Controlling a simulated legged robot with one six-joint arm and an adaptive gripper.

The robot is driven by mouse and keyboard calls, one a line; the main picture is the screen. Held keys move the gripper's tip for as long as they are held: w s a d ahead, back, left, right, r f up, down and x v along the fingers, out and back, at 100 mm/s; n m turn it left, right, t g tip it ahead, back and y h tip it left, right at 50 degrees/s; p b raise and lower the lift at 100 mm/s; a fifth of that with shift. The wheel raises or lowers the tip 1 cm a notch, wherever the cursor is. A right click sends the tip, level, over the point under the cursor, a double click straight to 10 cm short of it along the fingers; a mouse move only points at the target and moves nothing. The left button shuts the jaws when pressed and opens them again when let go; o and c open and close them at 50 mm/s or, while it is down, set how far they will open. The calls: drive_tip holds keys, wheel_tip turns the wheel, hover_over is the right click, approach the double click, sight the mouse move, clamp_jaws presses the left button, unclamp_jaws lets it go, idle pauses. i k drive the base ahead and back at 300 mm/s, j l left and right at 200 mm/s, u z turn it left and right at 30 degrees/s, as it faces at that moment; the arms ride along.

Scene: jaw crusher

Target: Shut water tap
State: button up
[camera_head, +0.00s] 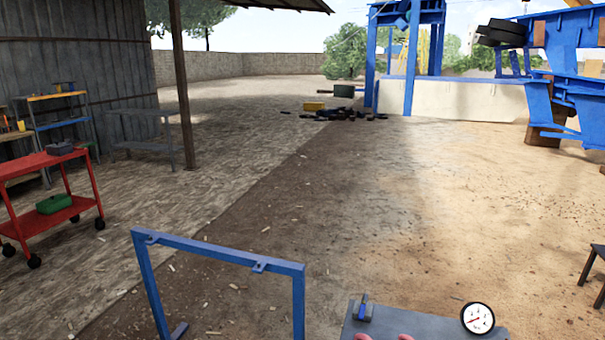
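Nothing in view is clearly a water tap. A grey panel (425,326) at the bottom edge, right of centre, carries a small blue upright part (363,307) that may be a lever or handle. A round white gauge (477,318) with a red needle stands at the panel's right end. Red rounded parts (405,337) show at the bottom edge and are mostly cut off. My gripper and arm are not in view.
A blue metal frame (220,248) stands left of the panel. A red cart (50,185) is at the left by a shed. Blue machinery (565,85) stands at the back right. A dark stool (592,275) is at the right edge. The middle ground is open.

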sight(363, 305)
drive_tip(key=i+l+z, duration=0.1)
drive_tip(key=i, duration=1.05)
drive_tip(key=i+j, duration=0.1)
drive_tip(key=j, duration=0.2)
drive_tip(key=i+j, duration=0.1)
drive_tip(key=j, duration=0.2)
